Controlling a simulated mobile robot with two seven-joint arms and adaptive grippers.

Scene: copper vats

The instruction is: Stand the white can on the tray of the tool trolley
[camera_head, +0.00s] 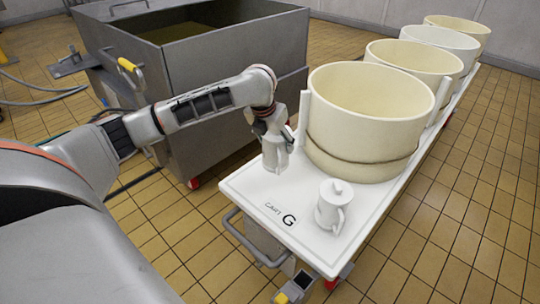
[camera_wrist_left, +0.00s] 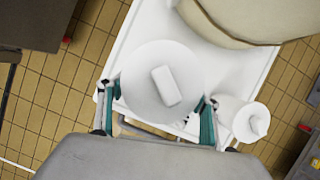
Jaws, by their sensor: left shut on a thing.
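My left gripper (camera_head: 273,142) is shut on a white can (camera_head: 277,160) above the near left part of a white cart. In the left wrist view the can (camera_wrist_left: 140,85) shows from above as a round white top with a block-like knob, between the green-padded fingers (camera_wrist_left: 158,106). The can looks about upright in the head view; I cannot tell whether its bottom touches the cart top. I cannot make out a tool trolley or its tray for certain. My right gripper is not in view.
The white cart (camera_head: 262,193), marked G, carries several cream tubs (camera_head: 360,115) in a row. A white lidded jug (camera_head: 330,208) stands on its near right part and shows right of the can in the wrist view (camera_wrist_left: 250,122). A large grey metal vat (camera_head: 215,135) stands behind my arm.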

